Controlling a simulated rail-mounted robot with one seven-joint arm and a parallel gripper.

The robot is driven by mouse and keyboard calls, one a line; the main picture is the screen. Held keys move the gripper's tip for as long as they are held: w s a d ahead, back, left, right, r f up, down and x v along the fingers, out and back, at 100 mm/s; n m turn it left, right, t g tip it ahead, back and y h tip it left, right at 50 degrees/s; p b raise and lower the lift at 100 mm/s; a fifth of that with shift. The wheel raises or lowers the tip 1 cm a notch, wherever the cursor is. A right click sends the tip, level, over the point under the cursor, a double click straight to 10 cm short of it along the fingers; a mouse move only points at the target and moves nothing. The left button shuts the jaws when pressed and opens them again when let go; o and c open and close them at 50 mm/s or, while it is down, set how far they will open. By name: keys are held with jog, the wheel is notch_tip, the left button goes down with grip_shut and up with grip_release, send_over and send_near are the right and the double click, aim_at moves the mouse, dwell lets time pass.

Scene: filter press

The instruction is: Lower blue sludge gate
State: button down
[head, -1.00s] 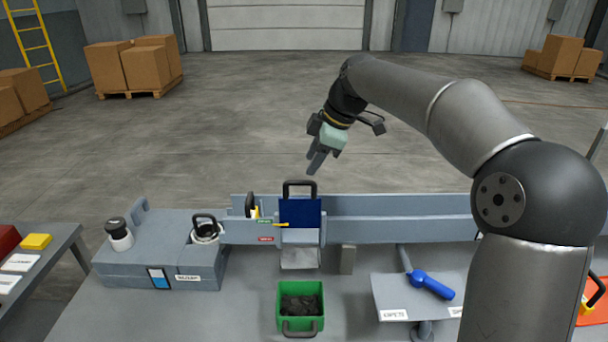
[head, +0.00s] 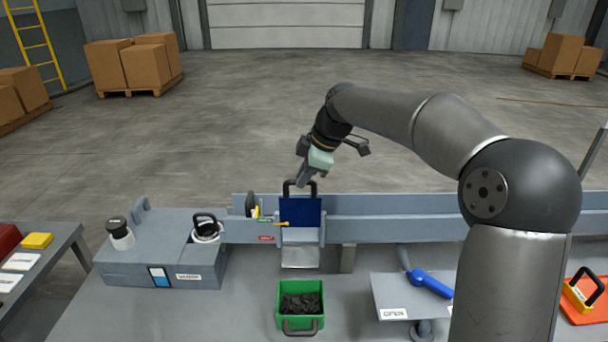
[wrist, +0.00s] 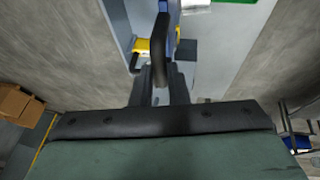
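The blue sludge gate (head: 300,212) is a dark blue plate standing in the grey trough, with a black loop handle (head: 287,188) on top. A small yellow pointer (head: 281,223) at its left edge is level with the green label (head: 265,220), above the red label (head: 266,238). My gripper (head: 301,181) points down at the gate handle. In the wrist view the handle (wrist: 160,42) runs down between the two fingers of my gripper (wrist: 161,85). The fingers look apart on either side of it; contact is not clear.
A green bin (head: 301,287) with dark lumps stands in front of the gate. A black-handled yellow part (head: 252,205) stands just left of it in the trough. A grey box (head: 160,262) is at left.

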aim_at(304, 200)
notch_tip(304, 200, down, 8)
jog(key=b, duration=0.5)
jog(key=shift+r, duration=0.25)
jog(key=shift+s+r, duration=0.1)
jog(key=c, duration=1.4)
grip_release()
jog(key=v, duration=1.7)
jog(key=shift+r, duration=0.2)
